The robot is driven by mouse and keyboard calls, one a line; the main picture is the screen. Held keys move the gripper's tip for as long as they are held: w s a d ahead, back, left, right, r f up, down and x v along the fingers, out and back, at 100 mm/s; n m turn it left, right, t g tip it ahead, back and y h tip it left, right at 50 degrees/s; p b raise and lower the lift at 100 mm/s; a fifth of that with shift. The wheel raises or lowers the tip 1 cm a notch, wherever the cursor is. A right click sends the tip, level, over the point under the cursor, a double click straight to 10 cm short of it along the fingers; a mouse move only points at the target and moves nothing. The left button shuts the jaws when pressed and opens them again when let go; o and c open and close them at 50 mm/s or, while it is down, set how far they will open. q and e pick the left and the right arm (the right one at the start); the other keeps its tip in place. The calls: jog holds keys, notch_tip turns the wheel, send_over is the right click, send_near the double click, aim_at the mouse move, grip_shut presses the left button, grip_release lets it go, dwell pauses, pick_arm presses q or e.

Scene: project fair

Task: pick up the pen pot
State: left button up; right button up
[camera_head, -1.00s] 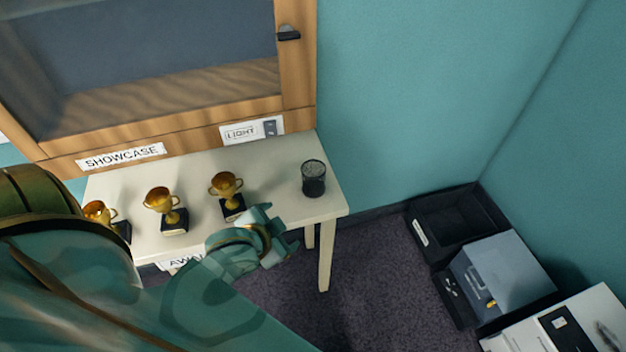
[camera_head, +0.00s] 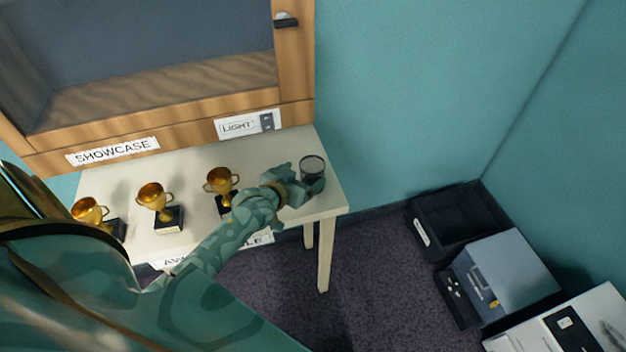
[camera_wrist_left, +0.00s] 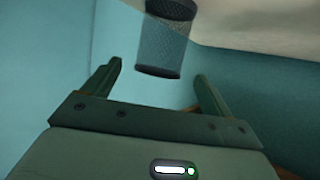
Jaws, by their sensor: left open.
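The pen pot (camera_head: 312,168) is a dark mesh cylinder standing upright at the right end of the cream table (camera_head: 290,216). My left gripper (camera_head: 304,184) is open right beside it, at its near left side, and covers part of its lower body. In the left wrist view the pen pot (camera_wrist_left: 164,42) is ahead of the fingertips, near the top edge. The two fingers of the left gripper (camera_wrist_left: 160,72) are spread apart with nothing between them. My right gripper is not in view.
Several gold trophies on black bases, such as this trophy (camera_head: 157,205), stand left of the pot. A wooden showcase (camera_head: 190,128) rises behind the table. Dark bins (camera_head: 455,222) and a grey case (camera_head: 508,278) are on the floor to the right. Bare carpet lies between.

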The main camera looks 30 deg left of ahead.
aim_at(318, 166)
pick_arm(q)
jog(key=shift+w+f, duration=0.15)
jog(key=shift+w, duration=0.2)
jog(key=b+x, duration=0.1)
jog(key=x, duration=0.1)
jog(key=b+x, duration=0.1)
jog(key=x, duration=0.1)
jog(key=shift+w+f, duration=0.1)
jog(key=shift+f, duration=0.35)
jog(key=shift+w, duration=0.45)
jog(key=shift+s, duration=0.1)
jog(key=shift+c, duration=0.6)
jog(key=c, duration=1)
